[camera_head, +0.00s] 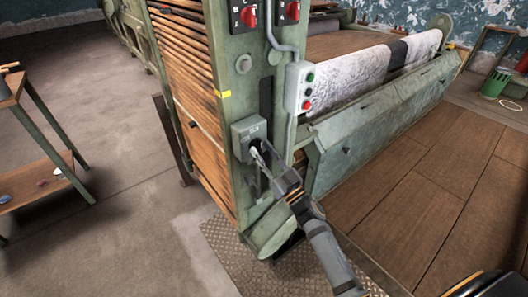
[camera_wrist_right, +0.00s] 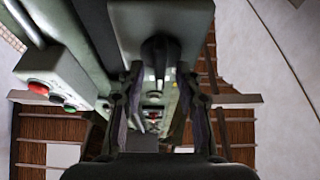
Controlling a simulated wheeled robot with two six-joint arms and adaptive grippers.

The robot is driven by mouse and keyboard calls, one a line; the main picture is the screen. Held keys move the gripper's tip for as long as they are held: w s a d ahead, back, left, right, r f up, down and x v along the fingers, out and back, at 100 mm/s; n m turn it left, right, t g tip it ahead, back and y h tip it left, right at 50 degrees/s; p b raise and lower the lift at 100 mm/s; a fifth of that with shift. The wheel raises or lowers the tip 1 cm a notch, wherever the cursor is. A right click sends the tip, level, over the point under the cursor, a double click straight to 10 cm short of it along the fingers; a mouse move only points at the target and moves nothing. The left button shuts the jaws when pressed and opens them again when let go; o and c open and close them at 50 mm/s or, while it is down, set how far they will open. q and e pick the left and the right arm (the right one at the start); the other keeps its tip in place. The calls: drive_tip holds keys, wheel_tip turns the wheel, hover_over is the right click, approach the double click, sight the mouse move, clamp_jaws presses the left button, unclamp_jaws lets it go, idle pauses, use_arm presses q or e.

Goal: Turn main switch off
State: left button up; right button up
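The likely main switch is a grey box (camera_head: 248,133) on the green machine post, with faint lettering that I cannot read surely. In the right wrist view the grey box (camera_wrist_right: 187,20) is at the top, with a dark lever (camera_wrist_right: 158,52) below its middle. My right gripper (camera_head: 261,158) is in front of the lower part of the box and partly hides the lever in the head view. In the right wrist view its two fingers (camera_wrist_right: 157,85) are apart, with the lever just beyond and between them. Contact cannot be told. My left gripper is not in view.
A button box (camera_head: 299,88) with green and red buttons juts out right of the switch. Red rotary knobs (camera_head: 249,16) sit above. A green sloped trough (camera_head: 375,120) runs right. A wooden-shelved table (camera_head: 35,180) stands left. Floor between is open.

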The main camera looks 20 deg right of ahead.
clamp_jaws()
